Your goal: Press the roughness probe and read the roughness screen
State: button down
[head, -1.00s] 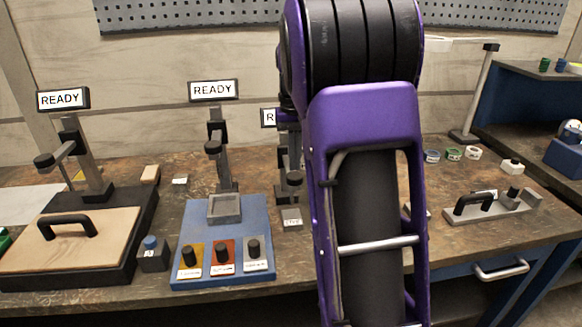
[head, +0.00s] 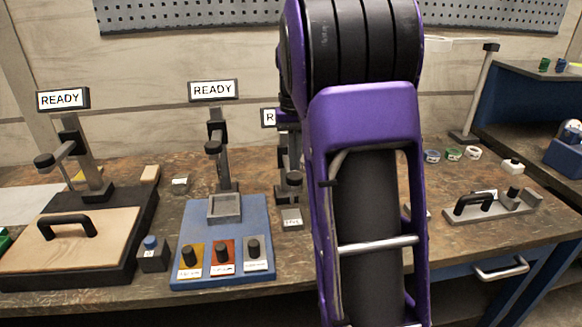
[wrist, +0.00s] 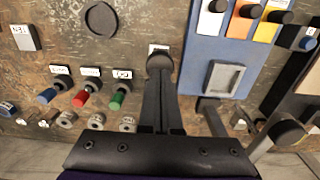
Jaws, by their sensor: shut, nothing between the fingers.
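The likely probe is a station right of the blue tray, with a round black knob (head: 294,178) on a short arm. In the wrist view the black knob (wrist: 159,62) is just beyond my shut, empty gripper (wrist: 160,84); I cannot tell whether they touch. A small white label (wrist: 158,48) lies by the knob. The station's screen (head: 268,118) shows only an "R"; my arm covers the rest. Two other stations stand left, with screens (head: 63,99) and (head: 213,90) reading "READY".
A blue tray (head: 183,218) holds several coloured sample plates with black knobs. A wooden board (head: 90,255) with a black handle is left. A metal block (head: 500,210) with a handle is right. Coloured plugs (wrist: 80,98) stand left in the wrist view.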

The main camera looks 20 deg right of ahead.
aim_at(295, 176)
jog(key=shift+f+b, duration=1.7)
jog(key=shift+f, duration=1.65)
jog(key=shift+s+f, duration=0.15)
notch_tip(295, 176, up, 7)
jog(key=p, duration=0.6)
notch_tip(295, 176, up, 18)
jog(key=p, duration=0.3)
jog(key=shift+f, duration=0.25)
